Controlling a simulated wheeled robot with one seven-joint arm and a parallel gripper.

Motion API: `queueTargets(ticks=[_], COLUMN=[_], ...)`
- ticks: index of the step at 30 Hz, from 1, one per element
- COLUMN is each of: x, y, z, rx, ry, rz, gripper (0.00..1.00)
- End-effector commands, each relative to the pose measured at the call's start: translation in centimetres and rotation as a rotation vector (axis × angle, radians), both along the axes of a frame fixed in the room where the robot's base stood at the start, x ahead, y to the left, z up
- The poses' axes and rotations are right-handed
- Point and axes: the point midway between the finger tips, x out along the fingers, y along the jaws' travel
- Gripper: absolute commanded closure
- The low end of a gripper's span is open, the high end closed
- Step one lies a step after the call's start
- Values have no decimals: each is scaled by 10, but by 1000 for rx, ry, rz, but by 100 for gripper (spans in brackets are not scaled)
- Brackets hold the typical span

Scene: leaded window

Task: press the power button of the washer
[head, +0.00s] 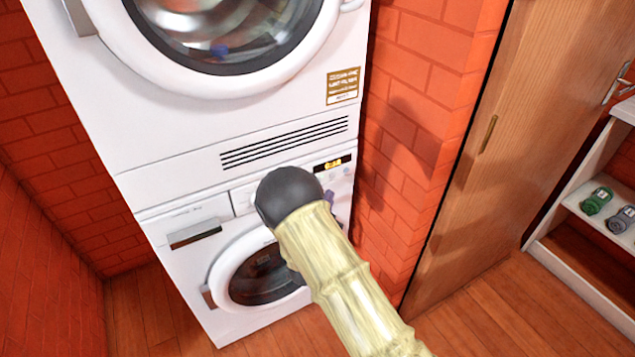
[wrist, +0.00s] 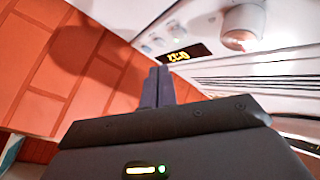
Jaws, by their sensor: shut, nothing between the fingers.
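The washer is the lower white machine (head: 218,297) of a stack in the head view, with a round door and a lit display (head: 333,165). Small buttons (head: 347,171) sit below the display. The wrist view shows the display (wrist: 190,52) upside down, with small pale buttons (wrist: 152,45) and a round knob (wrist: 243,27). Which button is power I cannot tell. My gripper (wrist: 157,72) is shut and empty, its fingertips close to the panel near the display. I cannot tell whether they touch. In the head view my arm hides most of the gripper and part of the panel.
An upper white machine (head: 95,110) with a round door stands on the washer, above a black-slotted vent (head: 285,143). A red brick wall (head: 410,130) is close on the right. Beyond it are a wooden door (head: 500,150) and a shelf (head: 575,212) with small jars.

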Motion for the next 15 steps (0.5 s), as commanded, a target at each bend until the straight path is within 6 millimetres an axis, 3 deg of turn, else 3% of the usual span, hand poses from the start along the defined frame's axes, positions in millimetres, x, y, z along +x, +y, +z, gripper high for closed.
queueTargets(ticks=[9,15], x=[-21,-24], y=[-14,-16], z=[0,0], rx=[-1,0], ry=[1,0], rz=[-1,0], gripper=[100,100])
